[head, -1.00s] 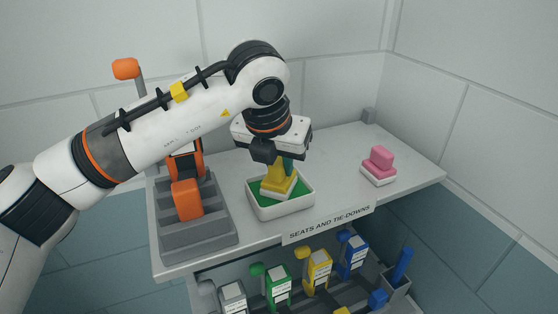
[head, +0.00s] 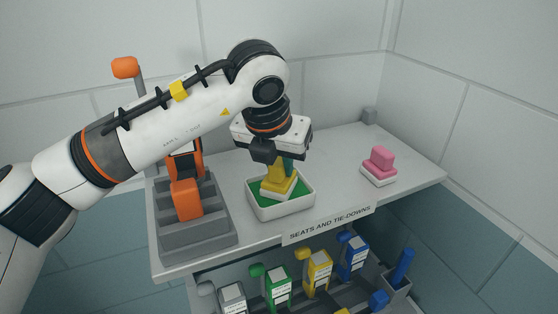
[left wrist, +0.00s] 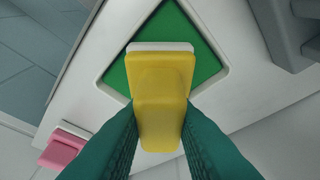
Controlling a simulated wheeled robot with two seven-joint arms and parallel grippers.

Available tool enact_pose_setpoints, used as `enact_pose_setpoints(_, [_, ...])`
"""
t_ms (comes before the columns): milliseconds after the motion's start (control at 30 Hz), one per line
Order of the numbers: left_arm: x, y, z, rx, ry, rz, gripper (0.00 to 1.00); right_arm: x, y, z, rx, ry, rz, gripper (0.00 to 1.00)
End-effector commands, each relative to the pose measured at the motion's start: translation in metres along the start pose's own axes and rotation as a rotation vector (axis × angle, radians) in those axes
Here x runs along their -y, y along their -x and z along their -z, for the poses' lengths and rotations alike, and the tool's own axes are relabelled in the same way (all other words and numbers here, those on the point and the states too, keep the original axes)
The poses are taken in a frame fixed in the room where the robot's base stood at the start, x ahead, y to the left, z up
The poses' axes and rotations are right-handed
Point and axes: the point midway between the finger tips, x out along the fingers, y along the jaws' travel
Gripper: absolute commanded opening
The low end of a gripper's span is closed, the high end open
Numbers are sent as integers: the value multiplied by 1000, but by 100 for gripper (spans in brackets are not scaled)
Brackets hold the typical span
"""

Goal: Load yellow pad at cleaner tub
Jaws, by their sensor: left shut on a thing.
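The yellow pad (head: 278,184) has a yellow grip on top and a white layer underneath. My left gripper (head: 275,163) points down and is shut on the yellow grip. In the left wrist view the green fingers (left wrist: 160,128) press on both sides of the yellow pad (left wrist: 160,85). The pad is inside the cleaner tub (head: 283,212), a white tray with a green floor. The tub's green floor also shows in the left wrist view (left wrist: 205,62). The pad's underside is hidden, so I cannot tell whether it touches the floor. My right gripper is not in view.
A pink pad (head: 379,167) sits at the right of the shelf (head: 335,165). A grey stepped rack (head: 205,240) with orange items (head: 187,199) stands left of the tub. Below are green (head: 278,286), yellow (head: 318,270) and blue (head: 352,256) labelled holders. The shelf between tub and pink pad is clear.

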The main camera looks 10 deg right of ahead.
Motion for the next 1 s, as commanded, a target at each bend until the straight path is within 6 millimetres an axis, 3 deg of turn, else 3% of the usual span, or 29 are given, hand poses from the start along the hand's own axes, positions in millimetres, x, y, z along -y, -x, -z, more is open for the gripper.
enact_pose_setpoints(1000, [0, -1, 0, 0, 0, 0, 5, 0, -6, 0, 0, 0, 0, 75])
